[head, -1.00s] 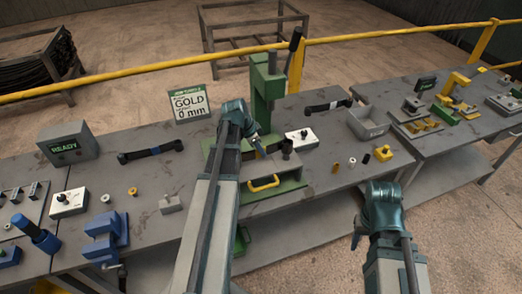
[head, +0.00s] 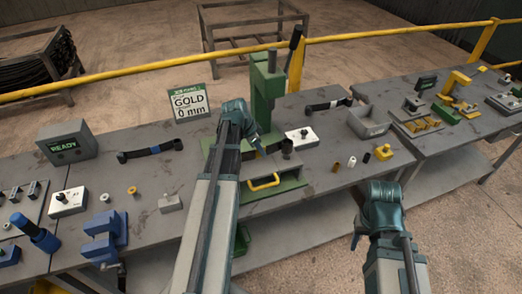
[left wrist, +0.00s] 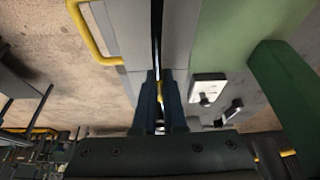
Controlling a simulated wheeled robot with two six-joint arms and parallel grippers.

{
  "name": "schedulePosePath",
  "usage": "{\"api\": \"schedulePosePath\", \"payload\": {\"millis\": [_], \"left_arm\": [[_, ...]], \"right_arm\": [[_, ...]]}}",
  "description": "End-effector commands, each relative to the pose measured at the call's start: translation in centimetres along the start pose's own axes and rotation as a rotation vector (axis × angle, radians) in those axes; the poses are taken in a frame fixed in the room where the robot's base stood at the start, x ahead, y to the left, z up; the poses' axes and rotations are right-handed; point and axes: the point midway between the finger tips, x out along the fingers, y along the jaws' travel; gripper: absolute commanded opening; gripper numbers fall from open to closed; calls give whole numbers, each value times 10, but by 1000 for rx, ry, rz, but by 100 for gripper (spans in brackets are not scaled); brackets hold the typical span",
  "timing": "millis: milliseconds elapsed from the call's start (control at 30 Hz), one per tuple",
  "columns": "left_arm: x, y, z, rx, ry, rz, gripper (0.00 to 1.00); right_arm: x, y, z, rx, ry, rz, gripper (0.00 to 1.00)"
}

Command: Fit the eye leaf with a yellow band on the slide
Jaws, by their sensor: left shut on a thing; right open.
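My left gripper (head: 257,147) is over the green press (head: 265,95). In the left wrist view its two fingers (left wrist: 160,98) are shut on a thin dark leaf (left wrist: 157,30), seen edge-on, with a bit of yellow (left wrist: 160,92) between the fingers. The leaf runs along the grey slide (left wrist: 125,30), which has a yellow handle (left wrist: 84,35); the handle also shows in the head view (head: 263,183). I cannot tell whether the leaf touches the slide. My right gripper (head: 355,241) is open and empty in front of the bench.
Dark leaves lie on the bench left (head: 150,152) and right (head: 328,105) of the press. A white switch box (head: 302,138), a grey bin (head: 368,122) and small coloured cylinders (head: 352,161) stand to the right. A blue vise (head: 105,238) is at the front left.

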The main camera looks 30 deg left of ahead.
Motion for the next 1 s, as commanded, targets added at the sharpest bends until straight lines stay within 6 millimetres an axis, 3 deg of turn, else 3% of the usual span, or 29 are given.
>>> {"api": "schedulePosePath", "payload": {"millis": [1000], "left_arm": [[20, 0, 8, 0, 2, 0, 0]], "right_arm": [[21, -2, -1, 0, 0, 0, 50]]}}
